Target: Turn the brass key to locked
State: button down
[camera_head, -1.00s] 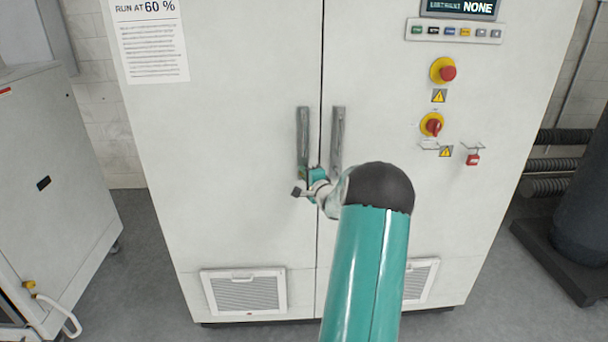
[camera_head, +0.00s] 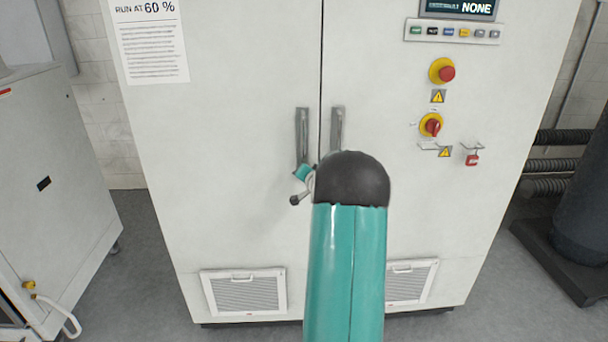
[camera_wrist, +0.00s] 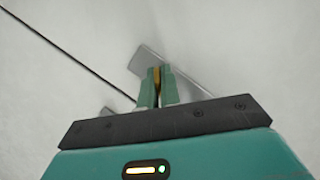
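My gripper (camera_head: 303,171) is at the lower end of the left door's grey handle (camera_head: 302,135) on the white cabinet. In the wrist view my gripper's two green fingers (camera_wrist: 157,82) are close together, with a narrow brass-coloured piece, seemingly the brass key (camera_wrist: 156,77), between their tips. The handle's grey plate (camera_wrist: 150,62) lies just behind the fingertips. The key does not show in the head view, and its lock marks cannot be read.
The right door's handle (camera_head: 337,130) is just beside my arm. A red-and-yellow stop button (camera_head: 447,73), a red rotary switch (camera_head: 432,125) and a red padlock (camera_head: 472,159) are on the right door. A dark seam (camera_wrist: 70,48) runs between the doors.

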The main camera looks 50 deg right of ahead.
jog(key=n, duration=0.1)
jog(key=n+g, duration=0.1)
jog(key=n+g+h, duration=0.1)
jog(key=n, duration=0.1)
jog(key=shift+w+a+f, duration=0.3)
jog(key=shift+w+a, duration=0.05)
jog(key=shift+a, duration=0.05)
jog(key=shift+s+d+f+n+g+h, duration=0.15)
jog(key=shift+n+g+h, duration=0.35)
jog(key=shift+n+g, duration=0.3)
jog(key=c, duration=1.6)
grip_release()
jog(key=shift+s+d+r, duration=0.1)
jog(key=shift+d+r, duration=0.05)
jog(key=shift+r, duration=0.1)
jog(key=shift+s+a+r, duration=0.25)
jog(key=shift+s+a, duration=0.05)
jog(key=shift+a, duration=0.05)
jog(key=v, duration=1.3)
jog(key=shift+f, duration=0.2)
